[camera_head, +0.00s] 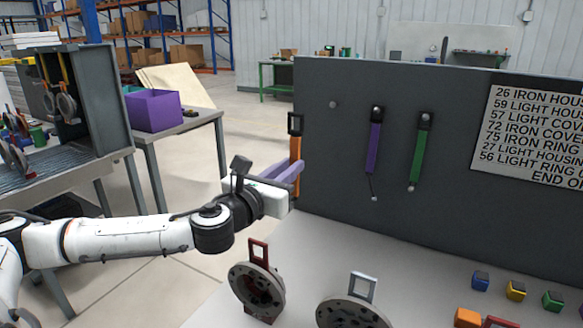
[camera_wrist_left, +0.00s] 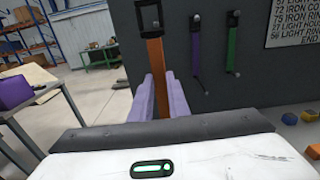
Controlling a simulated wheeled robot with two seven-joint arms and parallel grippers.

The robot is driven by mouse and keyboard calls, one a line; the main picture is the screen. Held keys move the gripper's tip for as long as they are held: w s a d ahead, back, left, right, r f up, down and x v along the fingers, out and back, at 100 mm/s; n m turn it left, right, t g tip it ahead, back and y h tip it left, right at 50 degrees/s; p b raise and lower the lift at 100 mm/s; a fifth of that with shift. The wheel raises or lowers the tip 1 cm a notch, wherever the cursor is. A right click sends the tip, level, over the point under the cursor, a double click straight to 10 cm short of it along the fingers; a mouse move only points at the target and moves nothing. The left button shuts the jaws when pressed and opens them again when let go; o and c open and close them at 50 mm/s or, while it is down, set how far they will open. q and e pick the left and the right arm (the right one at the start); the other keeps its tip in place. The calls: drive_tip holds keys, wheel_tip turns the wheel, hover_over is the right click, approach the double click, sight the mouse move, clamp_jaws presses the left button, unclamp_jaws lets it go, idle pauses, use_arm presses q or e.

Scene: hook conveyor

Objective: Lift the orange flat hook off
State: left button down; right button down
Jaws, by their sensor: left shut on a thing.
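The orange flat hook (camera_head: 295,147) is upright at the left end of the dark panel, with a black square loop at its top. It also shows in the left wrist view (camera_wrist_left: 156,70), between two lilac fingers. My left gripper (camera_head: 294,172) is shut on the hook's orange strip, below the loop. Whether the hook still touches a peg on the panel cannot be told. A purple hook (camera_head: 373,148) and a green hook (camera_head: 418,158) hang on the panel to the right. My right gripper is not in view.
The dark panel (camera_head: 450,215) carries a printed list (camera_head: 530,135) and a bare peg (camera_head: 333,104). On the pale table below stand round metal parts with loops (camera_head: 257,288) (camera_head: 352,312) and several coloured blocks (camera_head: 516,290). A purple bin (camera_head: 153,110) stands on a table at left.

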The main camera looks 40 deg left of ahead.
use_arm(q)
drive_tip(key=shift+s+d, duration=0.1)
drive_tip(key=shift+s, duration=0.35)
drive_tip(key=p+v, duration=0.2)
drive_tip(key=v, duration=0.4)
drive_tip(key=shift+s, duration=0.2)
drive_tip(key=shift+d, duration=0.1)
